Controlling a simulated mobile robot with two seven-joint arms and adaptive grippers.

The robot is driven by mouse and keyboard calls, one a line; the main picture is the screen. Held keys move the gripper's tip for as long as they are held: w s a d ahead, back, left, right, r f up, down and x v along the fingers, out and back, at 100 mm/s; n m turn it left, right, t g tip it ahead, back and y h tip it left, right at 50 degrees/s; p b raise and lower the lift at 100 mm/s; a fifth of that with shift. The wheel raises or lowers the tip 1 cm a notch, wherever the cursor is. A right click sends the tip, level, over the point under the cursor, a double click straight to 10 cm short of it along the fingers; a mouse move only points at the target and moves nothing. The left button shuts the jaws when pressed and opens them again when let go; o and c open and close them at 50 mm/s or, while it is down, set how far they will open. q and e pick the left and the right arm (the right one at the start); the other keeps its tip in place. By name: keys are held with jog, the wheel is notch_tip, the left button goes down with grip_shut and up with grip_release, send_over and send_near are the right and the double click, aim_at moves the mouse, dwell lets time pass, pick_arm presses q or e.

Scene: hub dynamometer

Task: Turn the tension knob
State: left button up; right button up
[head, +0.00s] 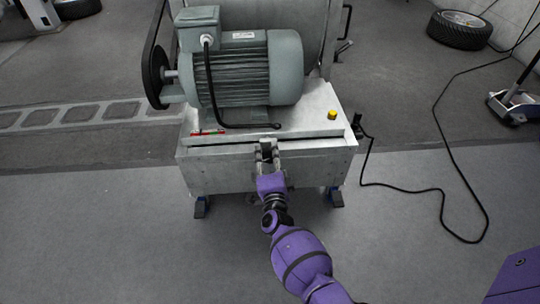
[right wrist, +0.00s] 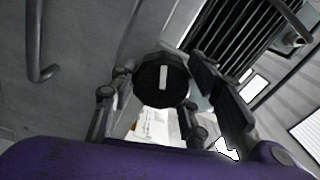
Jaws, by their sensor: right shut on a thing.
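The tension knob (right wrist: 160,82) is a round black knob with a white marker line, seen nearly upright in the right wrist view. My right gripper (head: 267,152) reaches the front top edge of the grey dynamometer box (head: 220,172). In the right wrist view its fingers (right wrist: 163,88) stand on either side of the knob, shut on it. In the head view the gripper largely hides the knob. My left gripper is not in view.
A grey-green motor (head: 235,75) with a belt wheel at its left stands on the box. A yellow button (head: 332,115) is at the box's right. A black cable (head: 455,150) loops over the floor at right, near a tire (head: 460,30).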

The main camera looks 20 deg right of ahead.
jog(key=n, duration=0.3)
jog(key=n+p, duration=0.1)
jog(key=n, duration=0.2)
jog(key=shift+a+f+n, duration=0.1)
jog(key=shift+a+n, duration=0.1)
jog(key=shift+n, duration=0.1)
jog(key=n+p, duration=0.1)
jog(key=n, duration=0.2)
jog(key=shift+n, duration=0.3)
jog(key=n, duration=0.3)
jog(key=shift+s+d+n, duration=0.1)
jog(key=shift+d+n, duration=0.05)
jog(key=shift+n, duration=0.15)
jog(key=n, duration=0.5)
jog(key=shift+p, duration=0.35)
jog(key=shift+d+n, duration=0.15)
jog(key=shift+n, duration=2.15)
jog(key=o, duration=1.1)
jog(key=shift+d+r, duration=0.15)
jog(key=shift+r, duration=0.15)
